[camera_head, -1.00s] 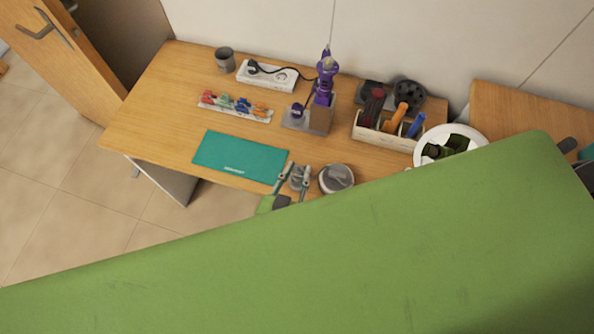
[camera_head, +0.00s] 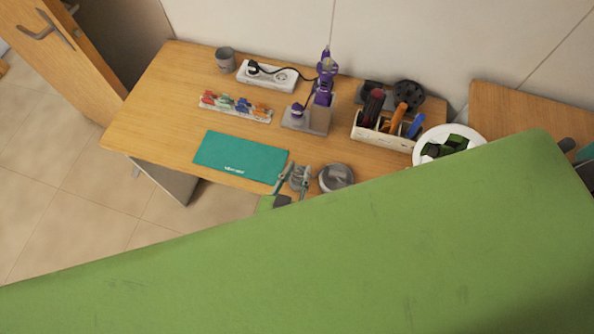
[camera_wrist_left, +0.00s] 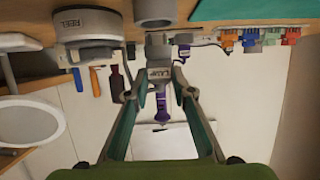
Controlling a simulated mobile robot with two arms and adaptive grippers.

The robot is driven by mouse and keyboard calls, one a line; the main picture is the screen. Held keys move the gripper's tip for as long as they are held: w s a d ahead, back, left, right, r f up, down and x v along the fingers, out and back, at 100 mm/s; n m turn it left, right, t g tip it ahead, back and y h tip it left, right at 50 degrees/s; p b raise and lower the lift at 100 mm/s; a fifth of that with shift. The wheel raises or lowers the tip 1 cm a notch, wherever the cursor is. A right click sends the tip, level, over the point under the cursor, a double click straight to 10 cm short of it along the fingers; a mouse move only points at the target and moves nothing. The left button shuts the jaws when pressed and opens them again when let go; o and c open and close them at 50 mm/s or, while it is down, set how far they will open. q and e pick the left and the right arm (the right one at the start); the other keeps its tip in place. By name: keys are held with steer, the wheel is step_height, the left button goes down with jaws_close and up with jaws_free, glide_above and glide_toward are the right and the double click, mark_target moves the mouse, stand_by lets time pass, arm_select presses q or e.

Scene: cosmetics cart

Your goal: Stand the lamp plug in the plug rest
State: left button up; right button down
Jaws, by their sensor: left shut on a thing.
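My left gripper (camera_wrist_left: 160,84) is shut on a grey plug (camera_wrist_left: 160,74), whose lettering seems to read LAMP. In the wrist view, which is upside down, the plug sits between the fingertips. A grey round cup-like holder (camera_wrist_left: 155,10), probably the plug rest, shows beyond the plug on the desk side; the plug appears above it and apart from it. In the head view the left gripper (camera_head: 291,180) is over the desk's front edge, between the teal mat (camera_head: 240,157) and a round grey tin (camera_head: 336,178). Grey shapes between the fingers are too small to separate.
A white power strip (camera_head: 268,75) with a black plug and cable lies at the back.

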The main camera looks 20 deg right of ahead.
mark_target(297, 180)
stand_by(0.6)
arm_select(q)
steer(key=shift+p, duration=0.3)
steer(key=shift+f+b, duration=1.2)
steer(key=shift+f, duration=0.6)
steer(key=o, duration=1.1)
steer(key=shift+o, duration=0.2)
steer(key=shift+s+a, duration=0.1)
steer(key=v, duration=1.1)
steer(key=shift+s+a+r, duration=0.2)
steer(key=shift+s, duration=0.05)
